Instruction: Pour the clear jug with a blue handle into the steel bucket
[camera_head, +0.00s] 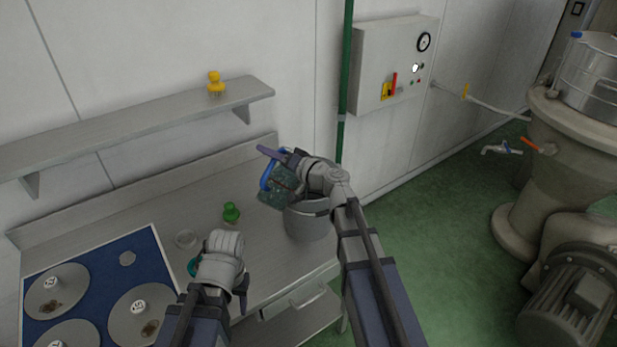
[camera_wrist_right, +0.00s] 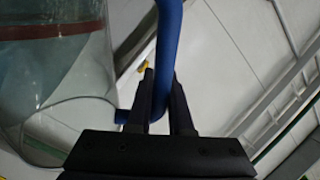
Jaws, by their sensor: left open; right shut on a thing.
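The clear jug (camera_head: 275,197) with a blue handle (camera_head: 267,171) is tilted above the left side of the steel bucket's rim. My right gripper (camera_head: 277,156) is shut on the blue handle, which also shows between its fingers in the right wrist view (camera_wrist_right: 168,60). The clear jug wall (camera_wrist_right: 60,70) fills the left of that view. The steel bucket (camera_head: 311,222) stands on the steel bench near its right end, partly hidden by my right arm. I cannot tell whether liquid is flowing. My left gripper (camera_head: 240,290) is open and low over the bench, left of the bucket.
A green-topped thing (camera_head: 231,212) and a small clear dish (camera_head: 185,239) stand on the steel bench (camera_head: 150,215). A teal round thing is partly hidden by my left gripper. A blue mat (camera_head: 130,262) with several grey discs lies front left. A wall shelf (camera_head: 130,125) holds a yellow-topped thing (camera_head: 216,83).

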